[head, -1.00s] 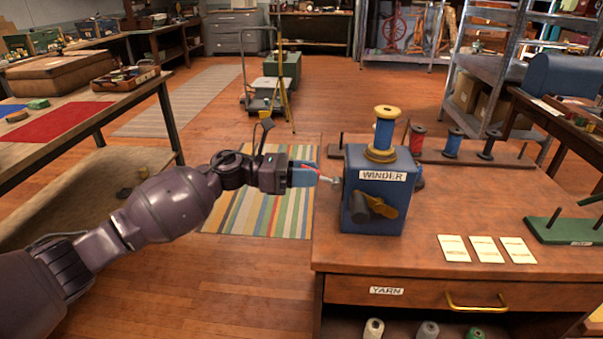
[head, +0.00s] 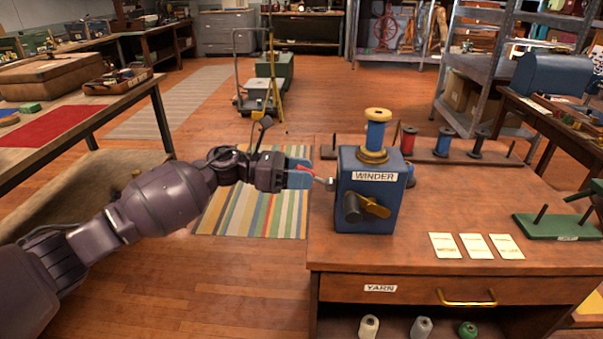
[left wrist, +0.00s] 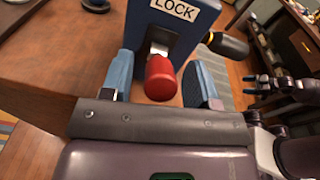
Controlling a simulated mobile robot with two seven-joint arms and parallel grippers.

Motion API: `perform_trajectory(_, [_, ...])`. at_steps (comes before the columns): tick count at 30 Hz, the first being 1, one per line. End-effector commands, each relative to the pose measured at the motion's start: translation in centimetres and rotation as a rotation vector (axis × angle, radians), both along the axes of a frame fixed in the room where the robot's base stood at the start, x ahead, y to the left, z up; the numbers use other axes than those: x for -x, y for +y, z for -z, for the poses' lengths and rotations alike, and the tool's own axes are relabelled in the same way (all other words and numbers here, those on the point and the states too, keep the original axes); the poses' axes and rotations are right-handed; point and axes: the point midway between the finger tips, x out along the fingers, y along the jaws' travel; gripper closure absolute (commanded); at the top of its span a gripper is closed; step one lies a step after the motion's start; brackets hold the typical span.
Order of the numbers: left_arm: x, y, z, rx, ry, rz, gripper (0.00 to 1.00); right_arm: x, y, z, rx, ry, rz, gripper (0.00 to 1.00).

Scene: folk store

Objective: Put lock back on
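The blue winder (head: 368,215) stands upright at the left of the wooden desk, a blue spool (head: 375,137) on top. In the left wrist view its side carries a LOCK label (left wrist: 173,9). Below the label, a red-handled lock lever (left wrist: 160,80) sticks out on a metal shank; its red handle also shows in the head view (head: 308,171). My left gripper (head: 301,178) is at the winder's left side. Its blue fingers lie on either side of the red handle, open, with gaps visible on both sides (left wrist: 160,88). Where the shank meets the winder is partly hidden.
A crank (head: 365,207) projects from the winder's front; its yellow-and-black handle shows close to my fingers in the wrist view. Several spools stand on a rack (head: 455,157) behind. Paper cards (head: 445,246) lie at the front right. Dark arm parts show at the wrist view's right.

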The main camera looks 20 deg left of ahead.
Motion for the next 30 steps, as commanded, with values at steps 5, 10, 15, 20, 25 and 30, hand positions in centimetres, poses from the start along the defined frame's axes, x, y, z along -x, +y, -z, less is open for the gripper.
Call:
perform_trajectory(5, [0.0, 0.0, 0.0, 0.001, 0.001, 0.000, 0.45, 0.0, 0.0, -0.1, 0.000, -0.001, 0.000, 0.28])
perform_trajectory(10, [0.4, 1.2, -0.1, 0.000, 0.001, -0.002, 0.45, -0.1, 0.0, -0.2, 0.000, -0.003, 0.000, 0.28])
perform_trajectory(15, [1.3, 3.9, -0.5, -0.001, 0.001, -0.003, 0.45, -0.2, 0.0, -0.4, 0.000, -0.008, 0.000, 0.28])
perform_trajectory(20, [2.3, 6.6, -0.8, -0.001, 0.002, -0.002, 0.45, -0.3, 0.0, -0.5, 0.000, -0.011, 0.000, 0.28])
perform_trajectory(25, [3.1, 8.9, -1.1, 0.000, 0.000, -0.002, 0.45, -0.3, 0.0, -0.5, 0.000, -0.010, 0.000, 0.28])
perform_trajectory(30, [3.5, 9.9, -1.2, 0.000, 0.001, 0.000, 0.45, -0.2, 0.0, -0.4, 0.000, -0.007, 0.000, 0.28])
